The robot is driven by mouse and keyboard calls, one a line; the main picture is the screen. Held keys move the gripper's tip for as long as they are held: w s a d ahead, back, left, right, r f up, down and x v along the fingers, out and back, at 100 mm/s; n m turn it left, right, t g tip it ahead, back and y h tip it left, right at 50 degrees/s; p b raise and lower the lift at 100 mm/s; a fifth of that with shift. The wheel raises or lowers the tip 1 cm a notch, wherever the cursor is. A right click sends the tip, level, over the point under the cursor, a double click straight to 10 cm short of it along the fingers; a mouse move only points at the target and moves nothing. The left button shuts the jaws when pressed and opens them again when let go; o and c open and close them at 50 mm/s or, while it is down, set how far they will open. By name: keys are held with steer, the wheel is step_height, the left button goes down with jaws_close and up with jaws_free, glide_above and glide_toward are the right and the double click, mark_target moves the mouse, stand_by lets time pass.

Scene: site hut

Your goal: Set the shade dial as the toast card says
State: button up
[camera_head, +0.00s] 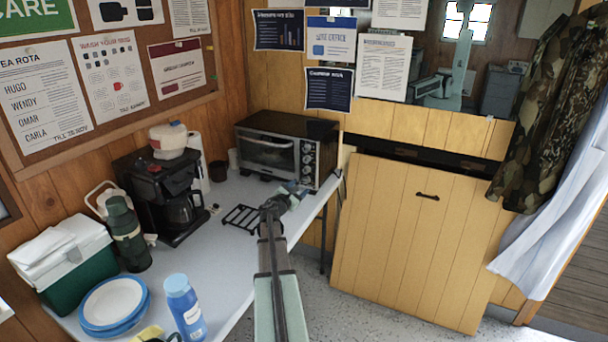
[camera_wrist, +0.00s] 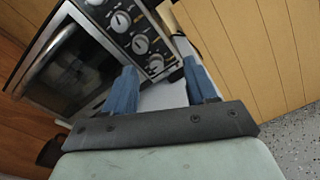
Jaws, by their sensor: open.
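The toaster oven (camera_head: 268,153) stands at the back of the counter, with a column of silver dials (camera_head: 307,158) on its dark right-hand panel. In the wrist view the panel has several round dials (camera_wrist: 139,44), tilted in the picture. Which dial is shade, and where it points, I cannot read. My gripper (camera_wrist: 160,67) is open and empty; its two blue fingers are apart, below and in front of the dials. In the head view my gripper (camera_head: 292,192) is at the oven's front right corner. Several cards hang above; I cannot tell which is the toast card.
A black rack (camera_head: 241,218) lies on the counter before the oven. A coffee maker (camera_head: 160,195), green flask (camera_head: 127,235), cool box (camera_head: 65,262), plates (camera_head: 115,303) and blue bottle (camera_head: 185,308) stand left. A wooden panel (camera_head: 410,240) is to the right.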

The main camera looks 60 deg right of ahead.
mark_target(305, 172)
steer(key=w+d, duration=0.1)
steer(key=d, duration=0.3)
steer(key=w+d+n, duration=0.1)
steer(key=d, duration=0.3)
steer(key=w+d+n, duration=0.1)
steer(key=d, duration=0.3)
steer(key=shift+w+t+h, duration=0.2)
steer(key=shift+t+h, duration=0.1)
steer(key=shift+h, duration=0.1)
steer(key=shift+c, duration=0.3)
jaws_close()
